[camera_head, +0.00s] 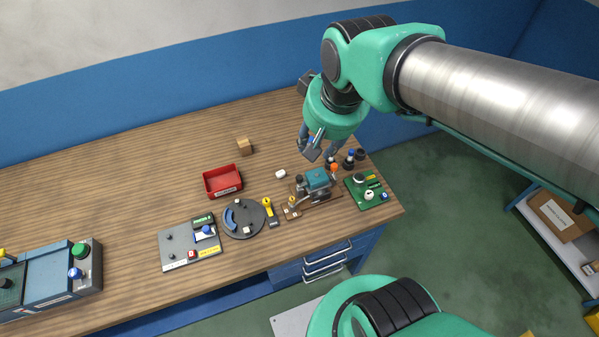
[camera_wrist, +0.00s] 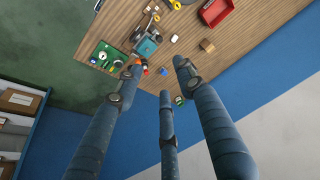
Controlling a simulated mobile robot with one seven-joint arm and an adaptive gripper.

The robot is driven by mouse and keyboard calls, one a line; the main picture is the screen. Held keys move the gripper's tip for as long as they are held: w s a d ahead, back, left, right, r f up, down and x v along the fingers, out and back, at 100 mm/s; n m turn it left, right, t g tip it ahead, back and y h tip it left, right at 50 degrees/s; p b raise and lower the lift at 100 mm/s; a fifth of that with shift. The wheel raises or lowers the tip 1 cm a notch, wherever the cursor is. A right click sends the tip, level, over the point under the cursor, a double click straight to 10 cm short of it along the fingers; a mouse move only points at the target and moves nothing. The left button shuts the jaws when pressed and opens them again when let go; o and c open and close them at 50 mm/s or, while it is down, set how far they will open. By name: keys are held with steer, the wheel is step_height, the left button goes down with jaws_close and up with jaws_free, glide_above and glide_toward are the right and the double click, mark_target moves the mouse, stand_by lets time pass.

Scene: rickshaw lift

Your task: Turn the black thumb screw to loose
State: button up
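My gripper (camera_head: 320,150) hangs above the right part of the wooden bench. In the wrist view its three blue-grey fingers (camera_wrist: 158,76) are spread apart with nothing between them. A small teal-bodied rickshaw model (camera_head: 318,180) stands on a brown base below and beyond the fingertips; it also shows in the wrist view (camera_wrist: 147,46). Several small dark pieces sit on and around the model. I cannot tell which of them is the black thumb screw, as they are too small. No finger visibly touches the model.
A green board (camera_head: 361,194) lies right of the model, with small dark-based knobs (camera_head: 349,160) behind it. A round dark dial plate (camera_head: 241,221), a yellow-and-black tool (camera_head: 269,210), a grey panel (camera_head: 175,254), a red tray (camera_head: 208,186) and a wooden block (camera_head: 244,146) lie to the left.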

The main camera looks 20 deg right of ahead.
steer(key=w+f+m+g+p, duration=0.1)
steer(key=w+f+g+p, duration=0.15)
steer(key=w+f, duration=0.5)
steer(key=m+g+p, duration=0.1)
steer(key=g+p, duration=0.1)
steer(key=p, duration=0.2)
glide_above(299, 177)
step_height(299, 177, down, 10)
steer(key=shift+d, duration=0.1)
steer(key=shift+f, duration=0.15)
steer(key=shift+f+b, duration=0.55)
steer(key=shift+f, duration=6.25)
steer(key=shift+c, duration=0.5)
jaws_close()
